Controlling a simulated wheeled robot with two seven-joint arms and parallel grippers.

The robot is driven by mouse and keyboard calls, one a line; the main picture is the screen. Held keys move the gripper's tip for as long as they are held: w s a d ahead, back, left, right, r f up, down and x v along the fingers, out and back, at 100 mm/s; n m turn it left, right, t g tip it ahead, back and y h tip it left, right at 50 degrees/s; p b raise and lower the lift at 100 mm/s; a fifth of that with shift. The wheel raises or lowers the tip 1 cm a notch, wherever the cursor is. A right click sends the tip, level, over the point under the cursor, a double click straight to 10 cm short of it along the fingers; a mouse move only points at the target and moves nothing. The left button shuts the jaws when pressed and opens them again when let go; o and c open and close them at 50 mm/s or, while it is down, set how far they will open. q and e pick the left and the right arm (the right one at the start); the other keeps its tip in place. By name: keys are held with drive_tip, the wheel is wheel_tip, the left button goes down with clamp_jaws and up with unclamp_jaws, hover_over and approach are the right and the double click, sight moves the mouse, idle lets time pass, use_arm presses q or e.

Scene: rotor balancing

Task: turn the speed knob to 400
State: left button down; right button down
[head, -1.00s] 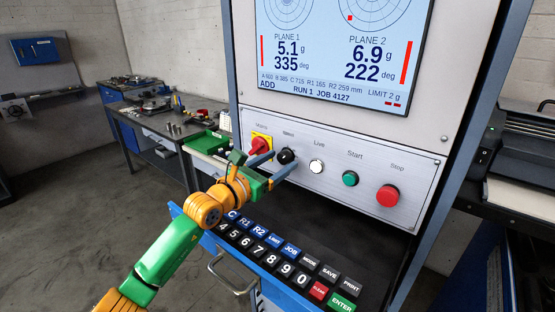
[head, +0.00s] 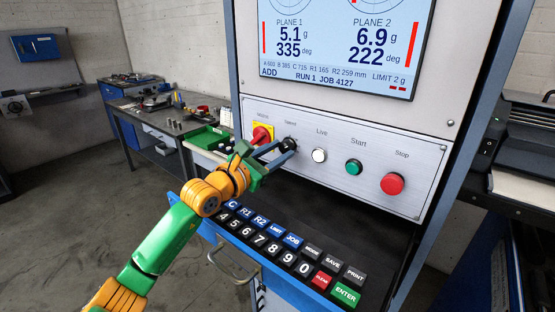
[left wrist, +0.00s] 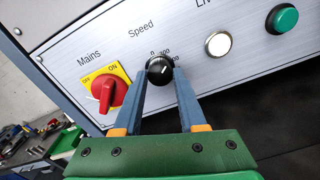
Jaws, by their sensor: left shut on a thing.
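The black speed knob (head: 289,144) sits on the silver control panel (head: 438,166), between the red mains switch (head: 262,135) and the white Live lamp (head: 319,155). My left gripper (head: 281,152) reaches it from the lower left, its fingers partly covering it. In the left wrist view the knob (left wrist: 160,69) lies between the two blue-grey fingertips of my left gripper (left wrist: 162,76), which is shut on it. A white mark shows on the knob's face. Part of the scale shows above it, too small and covered to read a setting. My right gripper is out of view.
The green Start button (head: 354,167) and red Stop button (head: 392,184) are further right on the panel. A keypad (head: 285,250) juts out below. The screen (head: 340,50) above shows readings. The mains switch is close beside the left finger (left wrist: 107,94).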

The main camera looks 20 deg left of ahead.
use_arm(q)
drive_tip(key=m+b, duration=0.1)
drive_tip(key=m, duration=0.1)
drive_tip(key=m+b, duration=0.1)
drive_tip(key=b, duration=0.1)
drive_tip(key=shift+f+m+b, duration=0.2)
drive_tip(key=shift+m+b, duration=0.1)
drive_tip(key=shift+m, duration=0.1)
drive_tip(key=m+b, duration=0.2)
drive_tip(key=shift+m, duration=0.3)
drive_tip(key=m+b, duration=0.1)
drive_tip(key=m, duration=0.2)
drive_tip(key=shift+r+b, duration=0.15)
drive_tip(key=shift+b, duration=0.15)
drive_tip(key=shift+r+m+b, duration=0.1)
drive_tip(key=shift+m+b, duration=0.35)
drive_tip(key=shift+m, duration=1.35)
drive_tip(key=shift+c, duration=2.3)
unclamp_jaws()
drive_tip(key=shift+w, duration=0.1)
